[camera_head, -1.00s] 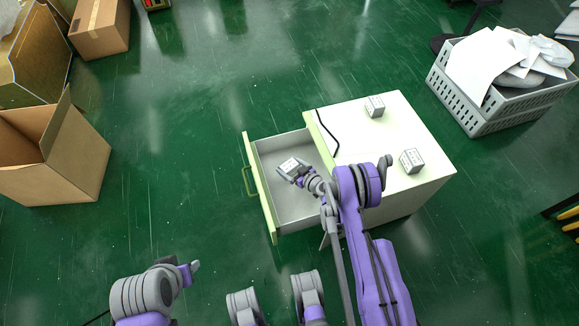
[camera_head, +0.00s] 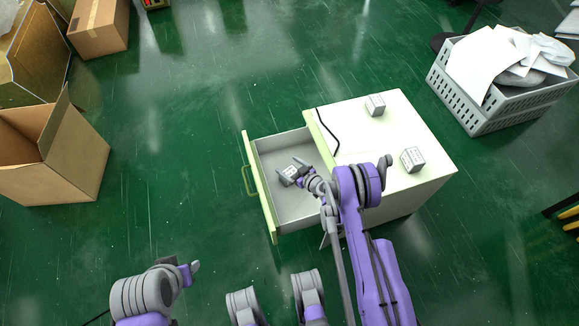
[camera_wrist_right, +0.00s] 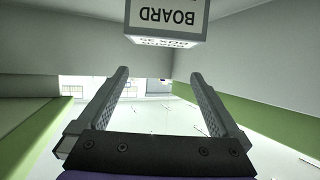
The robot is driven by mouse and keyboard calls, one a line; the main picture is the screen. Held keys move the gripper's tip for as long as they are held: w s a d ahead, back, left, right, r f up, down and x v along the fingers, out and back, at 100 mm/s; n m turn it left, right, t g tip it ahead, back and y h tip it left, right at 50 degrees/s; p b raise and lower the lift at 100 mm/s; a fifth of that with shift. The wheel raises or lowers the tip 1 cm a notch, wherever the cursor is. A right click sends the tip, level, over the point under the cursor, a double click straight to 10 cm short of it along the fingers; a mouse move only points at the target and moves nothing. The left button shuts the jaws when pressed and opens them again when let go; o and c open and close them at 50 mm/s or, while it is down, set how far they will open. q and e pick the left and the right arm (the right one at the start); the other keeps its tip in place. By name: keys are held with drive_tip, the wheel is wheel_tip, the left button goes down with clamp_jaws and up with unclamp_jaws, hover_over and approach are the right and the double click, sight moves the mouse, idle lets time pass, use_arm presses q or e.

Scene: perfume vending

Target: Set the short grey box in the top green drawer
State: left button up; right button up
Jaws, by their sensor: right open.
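The short grey box (camera_head: 288,174) with printed labels is inside the open top green drawer (camera_head: 270,207) and looks tilted in the head view. Part of it is hidden by my right gripper (camera_head: 299,171). In the right wrist view the box (camera_wrist_right: 165,20) shows at the top edge, beyond the fingertips and cut off by the frame. My right gripper (camera_wrist_right: 158,74) is open there, with nothing between its fingers. My left gripper (camera_head: 194,267) is at the lower left, away from the cabinet; its jaw state is unclear.
Two other grey boxes stand on the white cabinet top (camera_head: 385,140), one at the back (camera_head: 375,105) and one at the right (camera_head: 412,160). A black cable (camera_head: 327,130) lies there. A grey crate of paper (camera_head: 470,115) is at right, cardboard boxes (camera_head: 75,160) at left.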

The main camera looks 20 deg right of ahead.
drive_tip(key=shift+r+p, duration=0.4)
drive_tip(key=shift+r, duration=0.3)
drive_tip(key=f+b+v, duration=0.1)
drive_tip(key=b+v, duration=0.2)
drive_tip(key=v, duration=0.4)
drive_tip(key=s+a+r+m+g, duration=0.1)
drive_tip(key=s+a+r+g, duration=0.2)
drive_tip(key=r, duration=0.7)
drive_tip(key=s+a+r+g, duration=0.25)
drive_tip(key=s+r, duration=0.25)
drive_tip(key=r, duration=0.4)
drive_tip(key=s+d+r+m+g+h, duration=0.1)
drive_tip(key=s+r+m+h, duration=0.1)
drive_tip(key=s, duration=0.9)
drive_tip(key=s+d+r+m+g+h, duration=0.1)
drive_tip(key=s+d+r+h, duration=0.1)
drive_tip(key=s, duration=0.9)
wheel_tip(320, 180, up, 3)
drive_tip(key=shift+s+f+m+h, duration=0.1)
drive_tip(key=shift+s+m+h, duration=0.3)
drive_tip(key=shift+h, duration=0.3)
drive_tip(key=shift+s+d, duration=0.1)
